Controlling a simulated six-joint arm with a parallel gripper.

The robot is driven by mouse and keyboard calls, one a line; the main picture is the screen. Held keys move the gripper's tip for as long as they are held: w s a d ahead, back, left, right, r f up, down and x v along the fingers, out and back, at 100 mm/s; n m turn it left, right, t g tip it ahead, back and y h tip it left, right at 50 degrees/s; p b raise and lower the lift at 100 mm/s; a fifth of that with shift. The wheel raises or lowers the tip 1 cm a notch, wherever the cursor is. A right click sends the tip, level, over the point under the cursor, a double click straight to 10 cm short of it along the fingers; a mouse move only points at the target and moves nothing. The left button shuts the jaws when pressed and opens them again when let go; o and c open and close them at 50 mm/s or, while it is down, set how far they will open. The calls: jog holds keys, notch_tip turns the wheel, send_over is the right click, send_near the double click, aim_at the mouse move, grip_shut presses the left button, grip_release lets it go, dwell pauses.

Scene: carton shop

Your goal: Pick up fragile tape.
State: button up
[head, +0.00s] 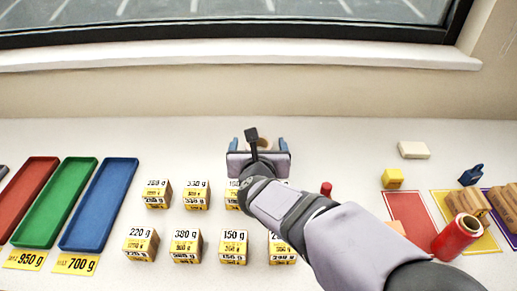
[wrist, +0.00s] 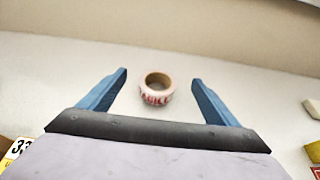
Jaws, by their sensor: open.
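The fragile tape (wrist: 156,97) is a white roll with red lettering and a brown core, lying flat on the white counter. In the wrist view it shows between the two blue fingers of my gripper (wrist: 158,85), a little apart from both. My gripper is open and empty. In the head view my gripper (head: 259,142) is at the middle of the counter, near the wall. There only a small brownish part of the roll (head: 265,141) shows behind it, and the rest is hidden.
Several weight-labelled cartons (head: 186,246) stand in two rows in front of my gripper. Red, green and blue trays (head: 98,205) lie at left. At right are coloured mats (head: 408,208), a red roll (head: 457,236), wooden pieces and a yellow block (head: 392,179). The counter beside the gripper is clear.

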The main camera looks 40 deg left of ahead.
aim_at(259, 144)
jog(key=shift+f, duration=1.7)
jog(key=shift+p+x, duration=0.85)
jog(key=shift+x, duration=2.85)
jog(key=shift+r, duration=0.15)
jog(key=c, duration=1.2)
